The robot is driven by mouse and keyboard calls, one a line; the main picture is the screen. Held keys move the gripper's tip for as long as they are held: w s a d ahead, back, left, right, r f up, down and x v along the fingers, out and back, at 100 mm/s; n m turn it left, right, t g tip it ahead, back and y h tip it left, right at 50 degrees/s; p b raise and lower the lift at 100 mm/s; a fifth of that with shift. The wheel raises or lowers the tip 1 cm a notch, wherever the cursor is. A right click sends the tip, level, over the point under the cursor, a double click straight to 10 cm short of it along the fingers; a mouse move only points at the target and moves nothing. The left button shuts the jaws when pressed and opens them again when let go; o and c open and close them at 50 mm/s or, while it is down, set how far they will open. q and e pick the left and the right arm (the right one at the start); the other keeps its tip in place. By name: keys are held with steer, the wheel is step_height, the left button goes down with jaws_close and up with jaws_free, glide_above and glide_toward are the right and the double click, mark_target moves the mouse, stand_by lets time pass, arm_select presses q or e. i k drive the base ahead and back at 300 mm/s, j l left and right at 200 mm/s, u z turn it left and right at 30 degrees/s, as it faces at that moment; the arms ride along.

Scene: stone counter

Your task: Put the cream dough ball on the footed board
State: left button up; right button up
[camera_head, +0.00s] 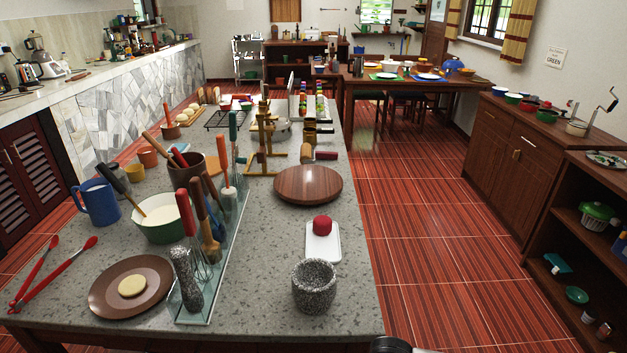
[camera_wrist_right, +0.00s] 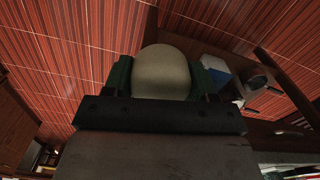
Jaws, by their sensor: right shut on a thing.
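The cream dough ball (camera_wrist_right: 162,72) fills the space between the green-edged fingers of my right gripper (camera_wrist_right: 160,80) in the right wrist view. The gripper is shut on it, with red floor beyond it in that view. The ball does not show in the head view. The footed board (camera_head: 308,183) is a round brown wooden disc on the stone counter, right of the middle; its top is bare and its feet are hidden. My left gripper is not in view.
A glass tray of utensils (camera_head: 208,270) and a brown plate with a cream disc (camera_head: 131,287) are left.

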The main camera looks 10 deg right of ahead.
mark_target(308, 180)
steer(key=z, duration=1.55)
steer(key=i+l+z, duration=0.15)
steer(key=z, duration=0.35)
steer(key=i+l+z, duration=0.2)
steer(key=z, duration=0.3)
steer(key=i+z, duration=0.15)
steer(key=z, duration=0.35)
steer(key=i+u, duration=0.8)
steer(key=i+l+u, duration=0.35)
steer(key=i+j+u, duration=0.25)
steer(key=i+u, duration=0.55)
steer(key=i, duration=0.15)
steer(key=i+u, duration=0.4)
steer(key=i, duration=0.15)
steer(key=i+l+u, duration=0.15)
steer(key=i+u, duration=0.2)
steer(key=i, duration=0.15)
steer(key=i+l+u, duration=0.3)
steer(key=i, duration=0.25)
steer(key=u, duration=2)
